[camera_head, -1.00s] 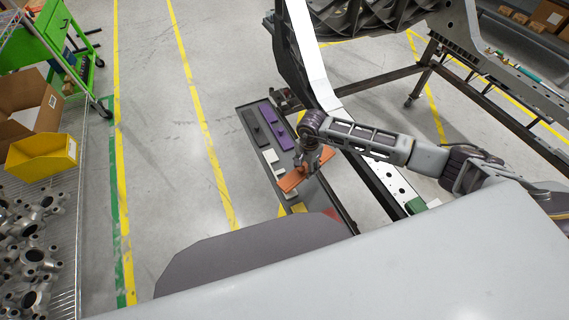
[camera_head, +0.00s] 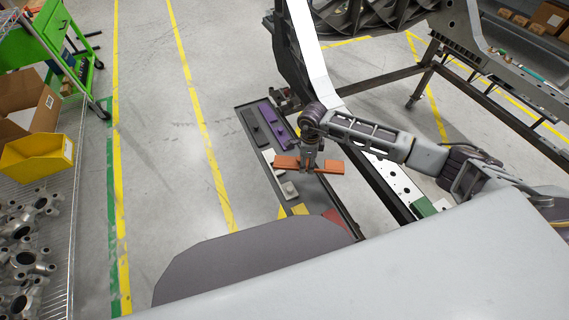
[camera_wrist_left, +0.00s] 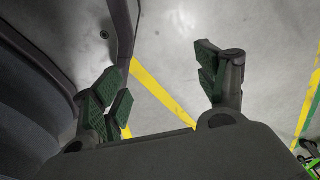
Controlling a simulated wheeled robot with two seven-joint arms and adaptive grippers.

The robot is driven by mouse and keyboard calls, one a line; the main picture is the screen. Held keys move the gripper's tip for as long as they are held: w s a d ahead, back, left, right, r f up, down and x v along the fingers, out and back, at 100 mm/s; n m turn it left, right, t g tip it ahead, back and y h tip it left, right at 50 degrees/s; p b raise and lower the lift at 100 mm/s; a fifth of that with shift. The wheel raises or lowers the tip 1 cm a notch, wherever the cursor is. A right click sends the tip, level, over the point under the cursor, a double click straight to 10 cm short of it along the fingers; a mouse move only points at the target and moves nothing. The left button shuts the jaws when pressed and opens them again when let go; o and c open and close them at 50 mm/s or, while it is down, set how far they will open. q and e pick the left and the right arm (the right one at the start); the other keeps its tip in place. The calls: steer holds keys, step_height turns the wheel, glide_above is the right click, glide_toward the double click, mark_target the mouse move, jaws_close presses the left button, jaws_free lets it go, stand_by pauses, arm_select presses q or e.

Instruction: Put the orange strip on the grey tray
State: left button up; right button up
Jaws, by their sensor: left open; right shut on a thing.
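The orange strip (camera_head: 331,166) is held in my right gripper (camera_head: 309,166), which is shut on its middle. The strip lies roughly left to right in the head view, over the right part of the grey tray (camera_head: 291,194). I cannot tell its exact height, but it looks raised above the tray. My left gripper (camera_wrist_left: 164,88) shows only in the left wrist view, open and empty above the floor, with its green finger pads apart.
A chassis frame (camera_head: 420,75) stands right of the tray. A yellow bin (camera_head: 36,156) is at the left. The floor between is clear.

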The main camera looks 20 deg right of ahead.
steer(key=m, duration=0.2)
steer(key=w+m+b, duration=0.1)
steer(key=m+b, duration=0.1)
steer(key=m, duration=0.1)
steer(key=shift+w+d+f+m, duration=0.2)
steer(key=shift+d+f+m, duration=0.1)
steer(key=shift+f, duration=0.1)
steer(key=m+b, duration=0.1)
steer(key=m, duration=0.3)
steer(key=shift+w+d+f+b, duration=0.15)
steer(key=shift+w+f+b, duration=0.05)
steer(key=shift+w+b, duration=0.2)
arm_select(q)
steer(key=shift+w+d+b, duration=0.15)
steer(key=shift+w+d, duration=0.1)
steer(key=shift+w, duration=1.1)
steer(key=shift+w+d+b, duration=0.15)
steer(key=shift+w+d, duration=0.1)
steer(key=shift+w, duration=1.05)
arm_select(e)
steer(key=shift+w+d+m, duration=0.1)
steer(key=shift+w+m, duration=0.1)
steer(key=shift+m, duration=0.8)
arm_select(q)
steer(key=shift+r, duration=0.1)
